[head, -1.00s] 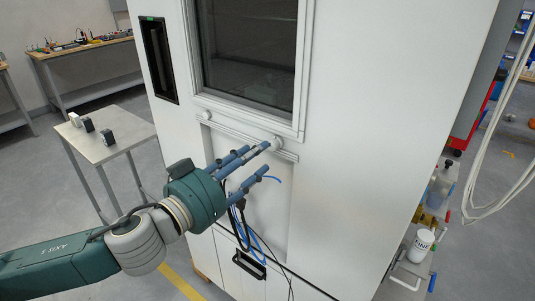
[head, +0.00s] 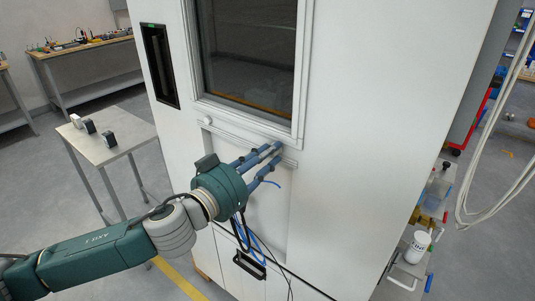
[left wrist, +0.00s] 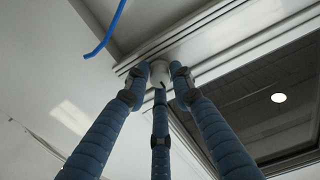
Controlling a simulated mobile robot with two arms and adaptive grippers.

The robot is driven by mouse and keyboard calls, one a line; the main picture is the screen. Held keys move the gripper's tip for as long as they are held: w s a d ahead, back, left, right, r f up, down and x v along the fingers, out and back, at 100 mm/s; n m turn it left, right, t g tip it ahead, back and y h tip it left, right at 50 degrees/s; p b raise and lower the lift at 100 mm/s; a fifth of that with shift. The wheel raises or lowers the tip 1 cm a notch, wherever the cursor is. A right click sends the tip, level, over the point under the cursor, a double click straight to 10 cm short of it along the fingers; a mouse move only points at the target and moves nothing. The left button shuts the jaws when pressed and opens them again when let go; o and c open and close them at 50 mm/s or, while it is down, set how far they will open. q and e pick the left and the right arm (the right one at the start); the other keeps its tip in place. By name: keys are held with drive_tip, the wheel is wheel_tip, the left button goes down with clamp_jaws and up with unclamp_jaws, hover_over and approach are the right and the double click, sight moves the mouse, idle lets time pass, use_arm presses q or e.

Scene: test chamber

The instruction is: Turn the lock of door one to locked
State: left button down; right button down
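Door one is not labelled in view; a tall white cabinet (head: 390,80) has a windowed door (head: 250,50). A small white round knob (head: 208,121) sits near the window's lower left corner. A second pale knob (left wrist: 160,72) shows between my left gripper's fingertips in the left wrist view; in the head view the fingers hide it. My left gripper (head: 273,153) has its three blue fingers around that knob, near the window's lower right corner. The fingertips lie close to its sides; I cannot tell whether they press on it. My right gripper is not in view.
Blue and black cables (head: 250,240) hang below the gripper, near a black handle (head: 249,264). A cart with a white container (head: 419,246) and looped white cables (head: 490,190) are at right.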

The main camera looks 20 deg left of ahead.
use_arm(q)
drive_tip(key=shift+r+m, duration=0.25)
drive_tip(key=shift+m, duration=0.35)
drive_tip(key=m+p, duration=0.4)
drive_tip(key=m, duration=1.2)
drive_tip(key=shift+d+m, duration=0.1)
drive_tip(key=shift+m, duration=0.2)
drive_tip(key=shift+f+p, duration=0.1)
drive_tip(key=shift+p, duration=0.2)
drive_tip(key=c, duration=1.7)
unclamp_jaws()
drive_tip(key=shift+s+f, duration=0.1)
drive_tip(key=shift+o, duration=0.9)
drive_tip(key=shift+d, duration=0.2)
